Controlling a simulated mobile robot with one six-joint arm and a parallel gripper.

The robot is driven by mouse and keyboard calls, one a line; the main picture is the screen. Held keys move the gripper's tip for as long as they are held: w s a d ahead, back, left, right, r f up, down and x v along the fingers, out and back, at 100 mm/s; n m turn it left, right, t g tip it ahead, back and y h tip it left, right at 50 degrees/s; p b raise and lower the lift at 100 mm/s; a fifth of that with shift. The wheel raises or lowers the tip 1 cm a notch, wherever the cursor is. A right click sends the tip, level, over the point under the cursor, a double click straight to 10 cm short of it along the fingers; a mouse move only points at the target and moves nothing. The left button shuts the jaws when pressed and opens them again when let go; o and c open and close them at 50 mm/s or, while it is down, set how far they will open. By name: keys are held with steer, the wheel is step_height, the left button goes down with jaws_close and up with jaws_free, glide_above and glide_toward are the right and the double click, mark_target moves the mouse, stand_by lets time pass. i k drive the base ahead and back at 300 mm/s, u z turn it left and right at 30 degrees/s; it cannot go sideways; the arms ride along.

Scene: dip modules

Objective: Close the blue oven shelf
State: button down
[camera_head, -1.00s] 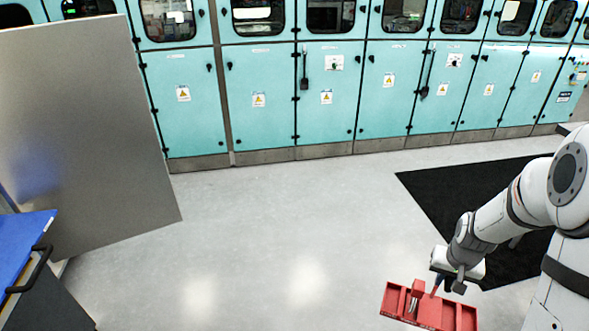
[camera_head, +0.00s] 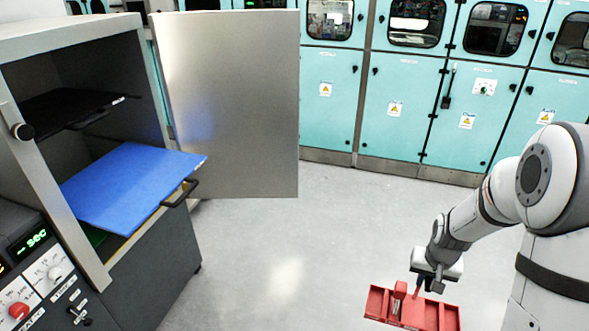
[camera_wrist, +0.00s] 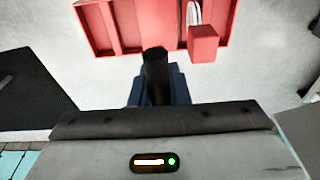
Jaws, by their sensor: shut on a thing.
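The blue oven shelf (camera_head: 135,187) is pulled part way out of the grey oven (camera_head: 64,45) at the left of the head view. A black handle (camera_head: 181,193) is on its front edge. The oven's large grey door (camera_head: 235,105) stands wide open. My gripper (camera_head: 420,286) is at the lower right, far from the shelf. It is shut on a red divided tray (camera_head: 437,317), which also shows in the wrist view (camera_wrist: 125,25). The exact grip on the tray is partly hidden in both views.
A black shelf (camera_head: 65,111) sits above the blue one. A panel with knobs (camera_head: 45,275) is at the lower left. Turquoise cabinets (camera_head: 400,105) line the back. The grey floor (camera_head: 300,240) between the oven and my arm is clear.

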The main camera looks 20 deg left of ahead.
mark_target(151, 183)
steer(key=z, duration=0.3)
steer(key=i, duration=0.15)
steer(key=u, duration=2.45)
steer(key=i, duration=0.25)
steer(key=u, duration=0.1)
